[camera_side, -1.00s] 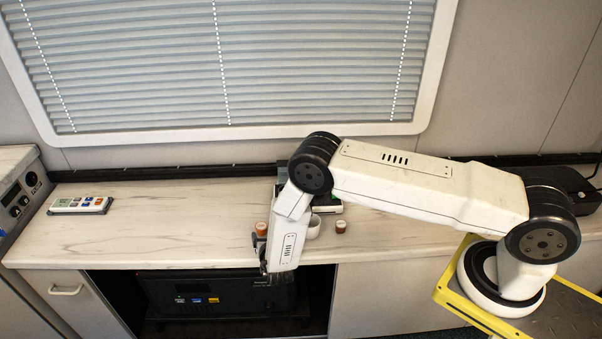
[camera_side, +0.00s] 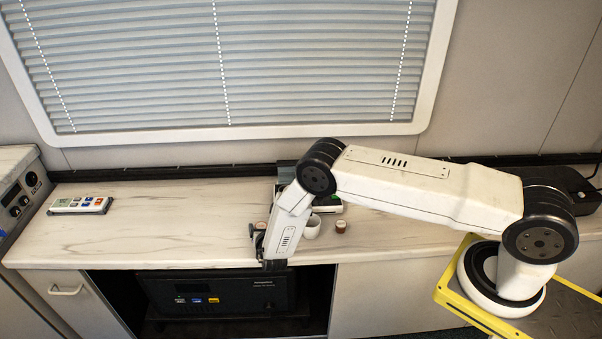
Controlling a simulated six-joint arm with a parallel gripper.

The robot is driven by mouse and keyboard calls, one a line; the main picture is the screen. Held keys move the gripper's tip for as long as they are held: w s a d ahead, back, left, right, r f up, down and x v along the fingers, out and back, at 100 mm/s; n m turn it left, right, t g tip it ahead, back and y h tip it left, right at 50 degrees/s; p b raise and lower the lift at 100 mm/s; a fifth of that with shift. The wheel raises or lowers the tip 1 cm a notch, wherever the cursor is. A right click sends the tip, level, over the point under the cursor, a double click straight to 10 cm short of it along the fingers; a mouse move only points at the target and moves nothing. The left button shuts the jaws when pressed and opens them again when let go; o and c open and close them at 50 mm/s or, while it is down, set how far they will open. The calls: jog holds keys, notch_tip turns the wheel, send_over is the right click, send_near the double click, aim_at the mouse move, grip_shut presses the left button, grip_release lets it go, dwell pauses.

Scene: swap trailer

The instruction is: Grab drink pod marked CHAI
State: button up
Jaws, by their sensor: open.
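The print on the pods is too small to read, so I cannot tell which is marked CHAI. My gripper is open and points down near the counter's front edge.
A white remote-like panel with coloured buttons (camera_side: 80,205) lies at the left. A black appliance (camera_side: 215,293) sits in the open bay below. The counter's left middle is clear.

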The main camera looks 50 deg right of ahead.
dwell(0.4)
grip_shut()
jog(key=shift+r, duration=0.2)
jog(key=shift+r, duration=0.9)
jog(key=s+r, duration=1)
jog(key=s, duration=0.4)
jog(key=shift+d+r, duration=0.25)
jog(key=shift+r, duration=0.15)
jog(key=shift+r, duration=0.1)
